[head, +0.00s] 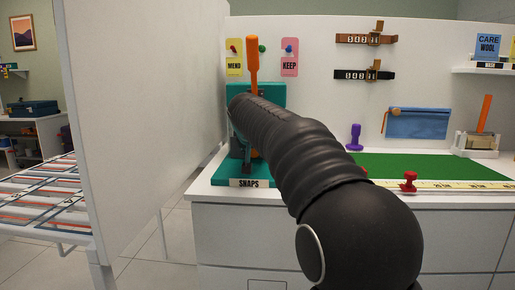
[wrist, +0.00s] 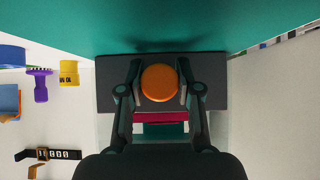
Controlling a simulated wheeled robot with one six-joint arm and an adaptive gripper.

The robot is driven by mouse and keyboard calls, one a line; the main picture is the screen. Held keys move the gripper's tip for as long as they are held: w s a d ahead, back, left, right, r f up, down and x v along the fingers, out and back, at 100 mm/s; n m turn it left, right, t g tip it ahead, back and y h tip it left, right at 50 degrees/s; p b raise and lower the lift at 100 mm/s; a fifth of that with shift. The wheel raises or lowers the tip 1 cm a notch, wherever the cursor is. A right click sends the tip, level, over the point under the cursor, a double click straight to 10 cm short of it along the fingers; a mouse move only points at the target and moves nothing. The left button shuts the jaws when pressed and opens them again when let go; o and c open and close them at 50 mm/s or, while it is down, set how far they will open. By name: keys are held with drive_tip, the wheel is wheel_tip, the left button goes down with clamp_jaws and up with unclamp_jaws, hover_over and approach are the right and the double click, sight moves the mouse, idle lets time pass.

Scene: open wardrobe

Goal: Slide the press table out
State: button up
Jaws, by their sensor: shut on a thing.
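The teal press (head: 272,93) stands at the left end of the white counter, with an upright orange lever (head: 252,55) and a "SNAPS" label (head: 249,183) on its base. My arm covers much of its front in the head view and hides my gripper there. In the wrist view my gripper (wrist: 160,94) is shut on a round orange knob (wrist: 160,82), one finger on each side. The knob sits in front of a dark grey plate (wrist: 221,85), which looks like the press table. Teal surface fills the top of that view.
A white wardrobe panel (head: 150,110) rises close on the left. On the counter right of the press are a purple stamp-like piece (head: 354,137), a green mat (head: 430,167), a yellow tape measure (head: 450,186) and a red pin (head: 409,182). Belts (head: 365,75) hang behind.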

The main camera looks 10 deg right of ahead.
sight(250, 177)
drive_tip(key=shift+s+a+b, duration=0.3)
drive_tip(key=shift+s+b, duration=0.2)
drive_tip(key=shift+s, duration=0.35)
drive_tip(key=shift+s+a+b, duration=0.25)
drive_tip(key=shift+s+b, duration=0.3)
drive_tip(key=shift+s, duration=0.3)
drive_tip(key=shift+s+a+b, duration=0.3)
drive_tip(key=shift+s+b, duration=0.2)
drive_tip(key=shift+s, duration=0.35)
drive_tip(key=shift+s+a+b, duration=0.3)
drive_tip(key=shift+s+b, duration=0.15)
drive_tip(key=shift+s, duration=0.4)
drive_tip(key=shift+s+a+b, duration=0.25)
drive_tip(key=shift+s+b, duration=0.25)
drive_tip(key=shift+s, duration=0.4)
drive_tip(key=shift+s+a+b, duration=0.3)
drive_tip(key=shift+s+b, duration=0.15)
drive_tip(key=shift+s, duration=0.5)
